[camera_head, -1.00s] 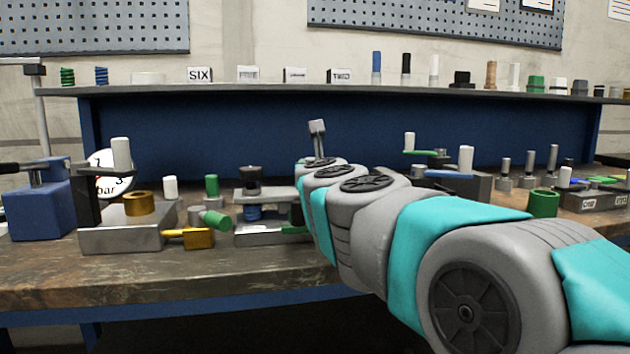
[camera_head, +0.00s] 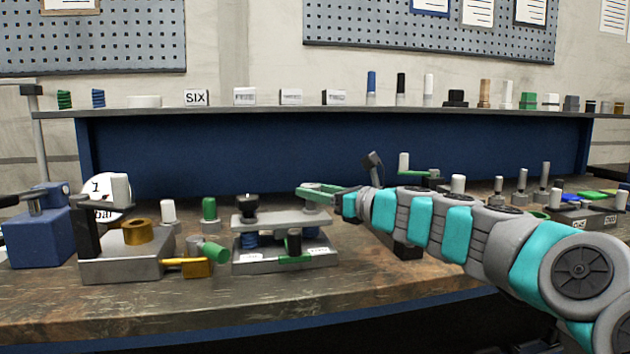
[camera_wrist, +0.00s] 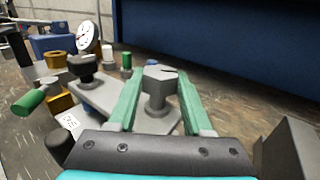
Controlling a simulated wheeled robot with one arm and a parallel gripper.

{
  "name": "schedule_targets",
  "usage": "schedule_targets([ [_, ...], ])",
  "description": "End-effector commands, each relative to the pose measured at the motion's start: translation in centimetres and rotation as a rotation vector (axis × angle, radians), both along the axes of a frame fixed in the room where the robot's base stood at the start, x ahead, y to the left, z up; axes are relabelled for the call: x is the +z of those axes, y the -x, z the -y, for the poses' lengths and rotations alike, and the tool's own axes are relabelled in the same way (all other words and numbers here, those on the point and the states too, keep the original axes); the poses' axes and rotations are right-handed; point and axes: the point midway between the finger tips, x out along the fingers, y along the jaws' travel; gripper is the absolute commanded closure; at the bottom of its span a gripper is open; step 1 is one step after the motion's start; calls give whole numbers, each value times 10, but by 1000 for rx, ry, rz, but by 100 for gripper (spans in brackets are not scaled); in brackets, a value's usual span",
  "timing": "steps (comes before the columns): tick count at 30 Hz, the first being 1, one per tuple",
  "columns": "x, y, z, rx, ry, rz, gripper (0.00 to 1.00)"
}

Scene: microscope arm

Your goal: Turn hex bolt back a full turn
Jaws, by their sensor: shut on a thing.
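The grey hex bolt (camera_wrist: 158,76) stands upright at one end of a grey metal plate (camera_wrist: 105,97) in the wrist view. My gripper (camera_wrist: 158,82) has its green fingers on both sides of the bolt's head and is shut on it. In the head view my gripper (camera_head: 306,191) reaches in from the right, just over the right end of the upper plate (camera_head: 280,220) of a small fixture. The bolt is mostly hidden there by the fingers. A black knob (camera_head: 247,205) stands on the plate's other end; it also shows in the wrist view (camera_wrist: 83,68).
Left of the fixture lie a green cylinder (camera_head: 214,251) and a brass piece (camera_head: 197,268). A metal block with a brass ring (camera_head: 138,231) and a blue vise (camera_head: 40,232) stand farther left. A shelf (camera_head: 350,111) runs behind. The bench front is clear.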

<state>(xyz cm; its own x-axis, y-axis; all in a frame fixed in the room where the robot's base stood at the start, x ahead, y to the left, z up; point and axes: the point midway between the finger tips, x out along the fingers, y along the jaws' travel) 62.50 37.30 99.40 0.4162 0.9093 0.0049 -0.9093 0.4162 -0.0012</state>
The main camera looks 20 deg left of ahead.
Motion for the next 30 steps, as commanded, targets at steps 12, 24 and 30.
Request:
schedule_targets([
  [12,-4,-4,0,159,5,-4,100],
  [24,-6,-2,0,188,9,-5,100],
  [30,-6,-2,0,188,10,-6,48],
])
